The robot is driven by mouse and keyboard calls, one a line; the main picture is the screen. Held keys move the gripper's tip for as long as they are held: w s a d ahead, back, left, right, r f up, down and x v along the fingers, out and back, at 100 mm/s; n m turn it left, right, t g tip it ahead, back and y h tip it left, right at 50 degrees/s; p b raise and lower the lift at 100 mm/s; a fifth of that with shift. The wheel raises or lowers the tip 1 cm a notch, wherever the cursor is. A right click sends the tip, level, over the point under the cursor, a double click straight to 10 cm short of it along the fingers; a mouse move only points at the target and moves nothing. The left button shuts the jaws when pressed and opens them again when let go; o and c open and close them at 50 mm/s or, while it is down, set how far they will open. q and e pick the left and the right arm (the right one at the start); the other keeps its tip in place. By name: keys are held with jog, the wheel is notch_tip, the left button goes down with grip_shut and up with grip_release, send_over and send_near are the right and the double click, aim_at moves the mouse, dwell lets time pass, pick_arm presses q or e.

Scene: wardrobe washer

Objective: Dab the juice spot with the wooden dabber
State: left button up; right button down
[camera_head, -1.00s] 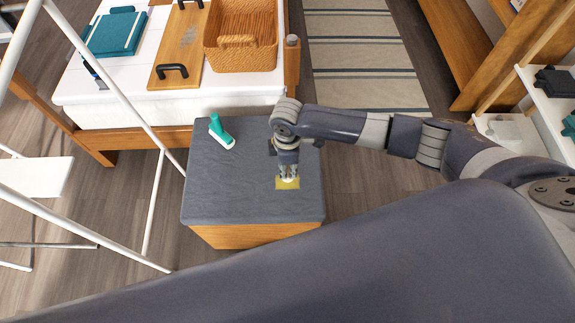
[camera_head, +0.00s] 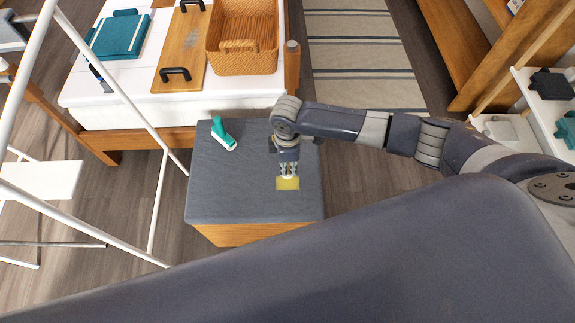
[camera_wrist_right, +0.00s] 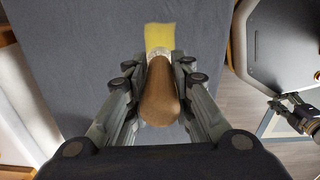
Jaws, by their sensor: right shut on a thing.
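The juice spot (camera_head: 288,183) is a yellow square patch on the grey top of a low bench; it also shows at the top of the right wrist view (camera_wrist_right: 159,36).
The grey-topped bench (camera_head: 225,190) carries a teal and white brush (camera_head: 222,134) at its left. Behind it, a bed holds a wicker basket (camera_head: 241,60), a wooden board (camera_head: 183,60) and a teal folded item (camera_head: 118,35). A white rack frame (camera_head: 110,95) stands left; shelves stand right.

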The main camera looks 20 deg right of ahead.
aim_at(288, 175)
notch_tip(288, 175, down, 6)
jog(key=b, duration=0.3)
jog(key=shift+r, duration=0.1)
dwell(0.5)
dwell(0.7)
jog(key=shift+f, duration=0.45)
jog(key=shift+f, duration=0.2)
jog(key=shift+r, duration=0.1)
